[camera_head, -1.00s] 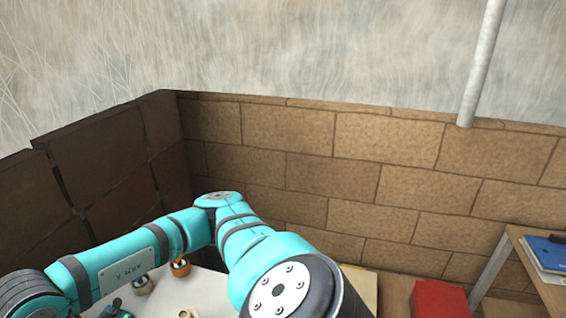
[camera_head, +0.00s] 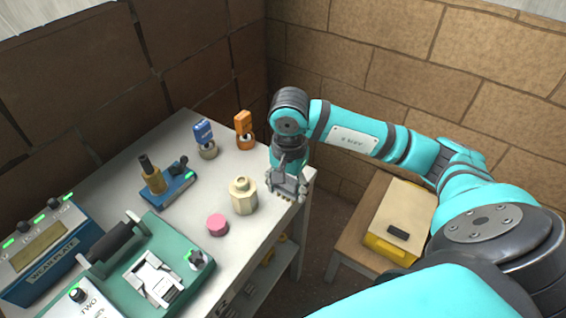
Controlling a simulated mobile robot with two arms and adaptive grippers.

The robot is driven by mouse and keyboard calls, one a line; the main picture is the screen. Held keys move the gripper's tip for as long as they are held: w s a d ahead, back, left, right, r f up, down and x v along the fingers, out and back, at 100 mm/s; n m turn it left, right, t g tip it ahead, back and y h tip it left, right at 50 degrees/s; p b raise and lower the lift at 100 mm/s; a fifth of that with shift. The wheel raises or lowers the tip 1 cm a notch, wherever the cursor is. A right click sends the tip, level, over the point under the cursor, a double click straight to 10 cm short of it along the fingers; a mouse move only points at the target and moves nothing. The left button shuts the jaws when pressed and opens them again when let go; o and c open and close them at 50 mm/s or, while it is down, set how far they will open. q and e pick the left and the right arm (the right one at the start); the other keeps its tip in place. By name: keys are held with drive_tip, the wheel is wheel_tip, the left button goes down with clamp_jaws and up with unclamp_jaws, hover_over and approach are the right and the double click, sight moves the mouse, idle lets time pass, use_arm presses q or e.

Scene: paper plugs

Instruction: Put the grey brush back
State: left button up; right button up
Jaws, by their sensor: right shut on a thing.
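My right gripper (camera_head: 288,187) hangs pointing down at the far right edge of the white table, to the right of the cream jar. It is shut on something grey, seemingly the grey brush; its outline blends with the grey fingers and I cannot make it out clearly. I cannot tell whether it touches the table. A blue-topped piece (camera_head: 203,133) and an orange-topped piece (camera_head: 243,123) stand upright in small round holders at the back of the table. My left gripper is out of view.
A stool with a yellow box (camera_head: 398,215) stands to the right.

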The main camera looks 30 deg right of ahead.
drive_tip(key=w+d+p, duration=0.1)
drive_tip(key=w+d, duration=0.1)
drive_tip(key=w, duration=0.1)
drive_tip(key=w+d+p, duration=0.1)
drive_tip(key=w, duration=0.3)
drive_tip(key=w+d+f+p, duration=0.1)
drive_tip(key=w+d, duration=0.1)
drive_tip(key=w, duration=0.1)
drive_tip(key=shift+w+d, duration=0.3)
drive_tip(key=shift+w, duration=0.1)
wheel_tip(320, 180, down, 3)
drive_tip(key=shift+s+r+p, duration=0.1)
drive_tip(key=shift+r+p, duration=0.1)
drive_tip(key=shift+p, duration=0.45)
drive_tip(key=shift+f, duration=0.35)
drive_tip(key=shift+f+b, duration=0.3)
drive_tip(key=shift+f, duration=0.1)
drive_tip(key=o, duration=1)
drive_tip(key=shift+r, duration=0.1)
